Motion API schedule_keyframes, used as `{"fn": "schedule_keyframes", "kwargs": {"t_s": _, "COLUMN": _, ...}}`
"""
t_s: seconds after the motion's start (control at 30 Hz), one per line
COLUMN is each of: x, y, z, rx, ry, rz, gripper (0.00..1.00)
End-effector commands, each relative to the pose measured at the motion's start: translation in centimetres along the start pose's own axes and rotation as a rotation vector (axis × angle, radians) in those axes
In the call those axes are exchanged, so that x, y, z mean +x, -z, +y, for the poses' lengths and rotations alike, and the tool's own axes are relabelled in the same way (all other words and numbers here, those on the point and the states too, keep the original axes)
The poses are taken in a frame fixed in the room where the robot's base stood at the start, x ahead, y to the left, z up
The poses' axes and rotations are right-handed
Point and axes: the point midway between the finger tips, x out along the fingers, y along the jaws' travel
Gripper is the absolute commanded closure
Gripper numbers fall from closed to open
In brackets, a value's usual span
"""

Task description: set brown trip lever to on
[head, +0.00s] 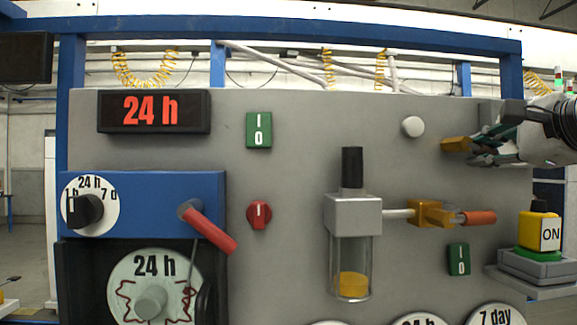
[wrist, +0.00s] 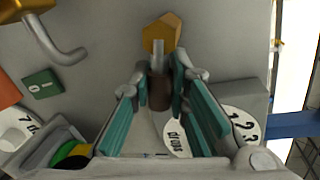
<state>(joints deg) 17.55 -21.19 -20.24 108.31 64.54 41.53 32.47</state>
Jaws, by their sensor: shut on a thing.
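The brown trip lever (wrist: 160,93) shows in the wrist view as a dark brown grip on a short grey rod. The rod comes out of a brass-yellow block (wrist: 161,34) on the grey panel. My gripper (wrist: 162,78) is shut on the brown grip, with one teal-padded finger on each side. In the head view, my gripper (head: 480,153) is at the panel's upper right, just right of the same yellow block (head: 456,144). There the fingers hide the brown grip. I see no on or off marking beside this lever.
An orange-handled valve (head: 478,218) and a yellow ON button (head: 538,230) on a grey shelf are below my gripper. A white knob (head: 413,127) is to its left. In the wrist view, a numbered dial (wrist: 243,122) lies near the right finger.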

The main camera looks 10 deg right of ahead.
Motion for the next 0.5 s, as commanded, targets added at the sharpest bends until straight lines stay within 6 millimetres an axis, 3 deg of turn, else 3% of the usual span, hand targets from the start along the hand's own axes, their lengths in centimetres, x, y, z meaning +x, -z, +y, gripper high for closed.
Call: {"fn": "schedule_keyframes", "kwargs": {"t_s": 0.5, "x": -0.17, "y": -0.15, "z": -0.95, "rx": -0.278, "ry": 0.0, "rz": 0.055, "gripper": 1.0}}
